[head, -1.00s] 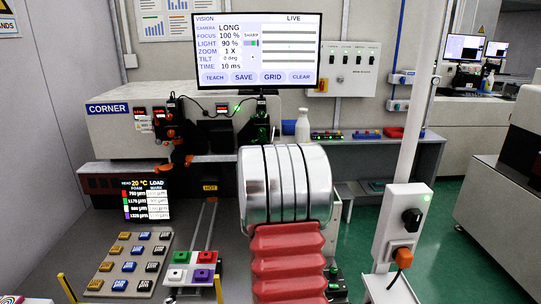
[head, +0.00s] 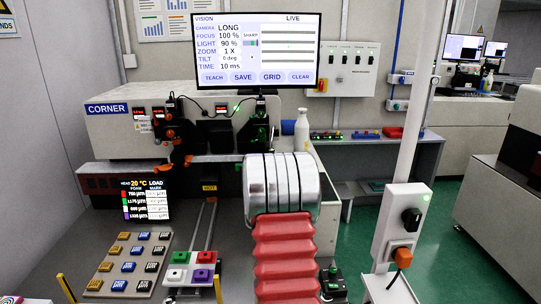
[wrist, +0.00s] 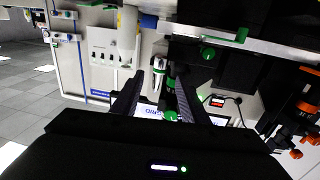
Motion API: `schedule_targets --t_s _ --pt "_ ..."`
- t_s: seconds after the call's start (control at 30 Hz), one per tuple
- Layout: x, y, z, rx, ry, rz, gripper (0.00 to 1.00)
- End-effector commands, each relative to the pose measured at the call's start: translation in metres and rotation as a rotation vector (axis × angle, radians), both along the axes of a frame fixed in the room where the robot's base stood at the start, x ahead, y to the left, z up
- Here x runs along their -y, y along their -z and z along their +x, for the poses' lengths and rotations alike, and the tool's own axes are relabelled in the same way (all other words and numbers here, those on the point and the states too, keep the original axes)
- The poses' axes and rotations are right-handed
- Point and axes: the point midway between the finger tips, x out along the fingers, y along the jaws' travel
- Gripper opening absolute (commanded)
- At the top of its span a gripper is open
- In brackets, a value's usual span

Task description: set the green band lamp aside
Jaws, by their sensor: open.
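A dark upright unit with green rings (head: 262,128), which I take to be the green band lamp, stands at the right end of the corner machine in the head view. In the wrist view the green-ringed part (wrist: 171,84) shows between the fingers, near the right one. Contact cannot be told. My gripper (wrist: 160,77) is open, its two dark fingers apart. In the head view my silver and red arm hides the gripper.
The corner machine (head: 115,130) with orange-knobbed units (head: 167,135) stands at left. A white bottle (head: 302,130) stands just right of the green-ringed unit. The monitor (head: 257,50) hangs above. A pale post (head: 413,100) rises at right.

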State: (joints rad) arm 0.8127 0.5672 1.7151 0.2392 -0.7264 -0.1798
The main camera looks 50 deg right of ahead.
Motion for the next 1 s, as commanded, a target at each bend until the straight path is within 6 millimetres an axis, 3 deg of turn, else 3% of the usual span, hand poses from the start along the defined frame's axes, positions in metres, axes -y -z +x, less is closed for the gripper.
schedule_targets --t_s 0.43,0.87,1.0 --pt "0.040 0.001 0.028 -0.001 0.000 0.000 0.40" --pt "0.045 0.000 0.032 -0.001 -0.001 0.000 0.40" --pt "0.045 0.000 0.032 -0.001 -0.001 0.000 0.31"
